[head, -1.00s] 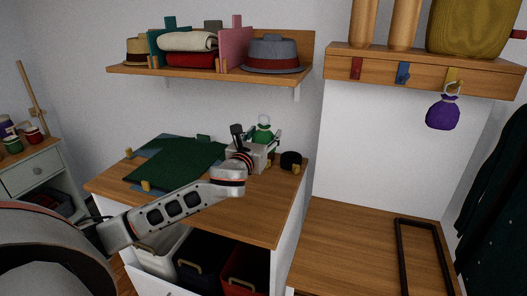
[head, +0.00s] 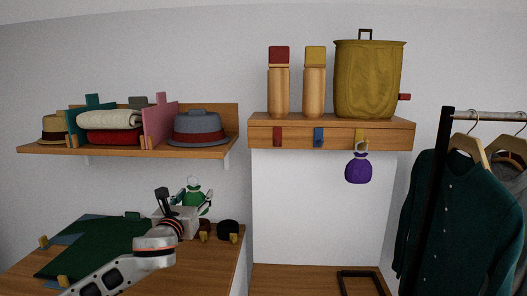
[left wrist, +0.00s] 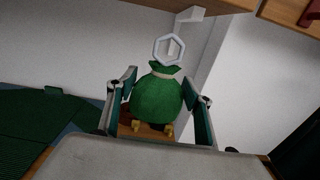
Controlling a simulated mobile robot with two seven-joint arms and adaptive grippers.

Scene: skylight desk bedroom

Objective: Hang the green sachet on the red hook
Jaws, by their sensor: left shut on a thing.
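The green sachet (head: 195,197) with its pale ring is held above the desk's back edge. My left gripper (head: 189,203) is shut on it. In the left wrist view the sachet (left wrist: 158,98) sits between the two fingers, with its six-sided ring (left wrist: 168,48) standing up free. The red hook (head: 278,136) is on the wooden rail to the right and above the sachet, bare. A corner of a red hook (left wrist: 313,14) also shows at the top right of the wrist view. My right gripper is out of view.
A blue hook (head: 319,137) is bare; a yellow hook (head: 359,136) carries a purple sachet (head: 358,168). Bottles and a mustard bin (head: 368,80) stand on the rail shelf. The hat shelf (head: 130,150) overhangs the desk on the left.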

